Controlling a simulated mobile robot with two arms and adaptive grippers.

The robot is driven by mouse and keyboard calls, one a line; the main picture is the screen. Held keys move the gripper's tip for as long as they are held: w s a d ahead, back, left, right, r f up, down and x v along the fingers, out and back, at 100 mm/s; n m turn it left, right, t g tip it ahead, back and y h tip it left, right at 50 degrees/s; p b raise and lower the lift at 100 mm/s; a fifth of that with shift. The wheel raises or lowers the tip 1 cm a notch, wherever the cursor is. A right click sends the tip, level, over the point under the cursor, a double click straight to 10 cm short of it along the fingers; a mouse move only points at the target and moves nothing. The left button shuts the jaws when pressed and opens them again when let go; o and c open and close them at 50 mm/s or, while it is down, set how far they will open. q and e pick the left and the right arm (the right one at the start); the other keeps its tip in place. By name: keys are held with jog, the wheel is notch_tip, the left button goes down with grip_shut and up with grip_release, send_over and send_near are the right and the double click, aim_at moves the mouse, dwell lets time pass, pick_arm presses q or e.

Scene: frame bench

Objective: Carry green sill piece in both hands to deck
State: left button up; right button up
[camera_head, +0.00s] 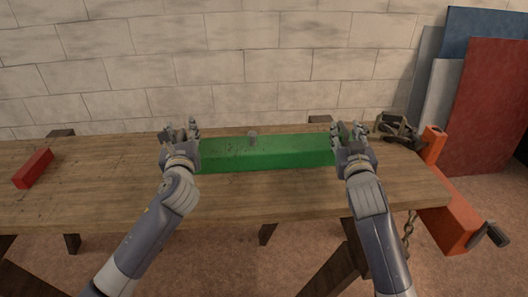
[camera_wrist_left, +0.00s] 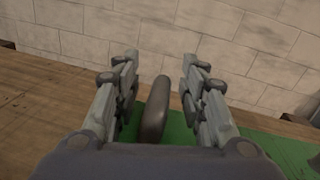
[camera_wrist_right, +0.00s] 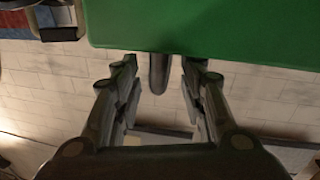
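The green sill piece (camera_head: 265,155) is a long green block lying lengthwise on the wooden bench top (camera_head: 110,190). My left gripper (camera_head: 181,130) is at its left end and my right gripper (camera_head: 347,131) is at its right end. In the left wrist view the fingers (camera_wrist_left: 160,65) stand apart, with green (camera_wrist_left: 265,145) below and beside them. In the right wrist view the fingers (camera_wrist_right: 160,68) also stand apart, close to the green piece's edge (camera_wrist_right: 200,25). Contact at either end is hard to make out. I cannot tell which surface is the deck.
A red block (camera_head: 34,168) lies at the bench's far left. A dark metal tool (camera_head: 398,128) and an orange clamp-like thing (camera_head: 452,215) are at the right. Coloured panels (camera_head: 490,110) lean on the wall.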

pick_arm(q)
grip_shut()
pick_arm(e)
grip_shut()
pick_arm(q)
jog(key=shift+r, duration=0.2)
pick_arm(e)
jog(key=shift+r, duration=0.2)
pick_arm(q)
jog(key=shift+r, duration=0.1)
pick_arm(e)
jog(key=shift+r, duration=0.1)
